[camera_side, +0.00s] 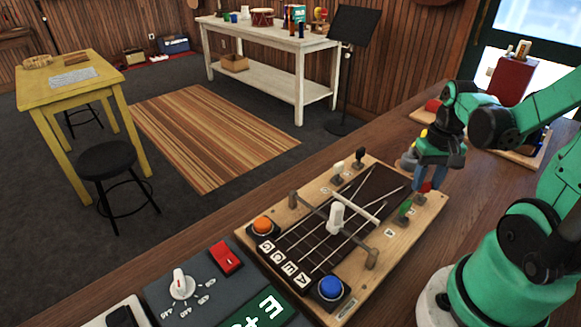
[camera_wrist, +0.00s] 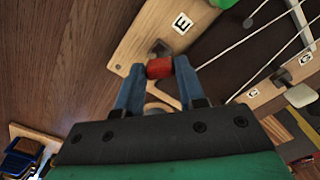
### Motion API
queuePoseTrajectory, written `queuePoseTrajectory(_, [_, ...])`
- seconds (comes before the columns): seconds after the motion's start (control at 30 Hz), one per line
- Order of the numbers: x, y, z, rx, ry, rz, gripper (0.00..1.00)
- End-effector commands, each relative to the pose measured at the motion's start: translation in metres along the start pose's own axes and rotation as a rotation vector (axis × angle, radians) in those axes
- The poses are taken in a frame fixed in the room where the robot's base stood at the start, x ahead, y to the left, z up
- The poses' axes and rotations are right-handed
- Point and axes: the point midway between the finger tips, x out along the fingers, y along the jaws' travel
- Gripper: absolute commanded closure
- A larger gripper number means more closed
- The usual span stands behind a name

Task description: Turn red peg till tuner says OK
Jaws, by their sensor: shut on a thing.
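The red peg (camera_wrist: 158,68) stands at the board's edge beside a label marked E. It also shows under my gripper in the side view (camera_side: 424,187). My gripper (camera_wrist: 157,78) has its two blue fingers closed on the peg, one on each side. In the side view my gripper (camera_side: 430,174) hangs over the far right corner of the wooden string board (camera_side: 425,215). The tuner (camera_side: 262,312) is at the bottom, with a green screen partly cut off by the frame edge. It shows E and a plus sign, with the last character unclear.
A green peg (camera_side: 404,210), a white peg (camera_side: 338,168) and a black peg (camera_side: 359,157) stand on the same board. An orange button (camera_side: 263,224) and a blue button (camera_side: 330,287) sit at its near corners. A white lever (camera_side: 336,218) rises mid-board. A dial (camera_side: 181,285) is at left.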

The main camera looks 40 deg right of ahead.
Motion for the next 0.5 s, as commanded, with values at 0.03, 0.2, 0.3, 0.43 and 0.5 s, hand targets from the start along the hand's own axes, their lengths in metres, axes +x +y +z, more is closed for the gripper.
queuePoseTrajectory(0.03, [-0.0002,0.0000,0.0000,0.000,-0.001,0.000,1.00])
queuePoseTrajectory(0.2, [-0.0002,0.0000,0.0000,0.000,-0.001,0.000,1.00])
queuePoseTrajectory(0.3, [-0.0002,0.0000,0.0000,-0.001,-0.001,0.000,0.52])
queuePoseTrajectory(0.43, [-0.0001,0.0000,0.0000,-0.001,-0.001,0.000,0.34])
queuePoseTrajectory(0.5, [-0.0001,0.0000,0.0000,-0.001,-0.001,0.000,0.34])
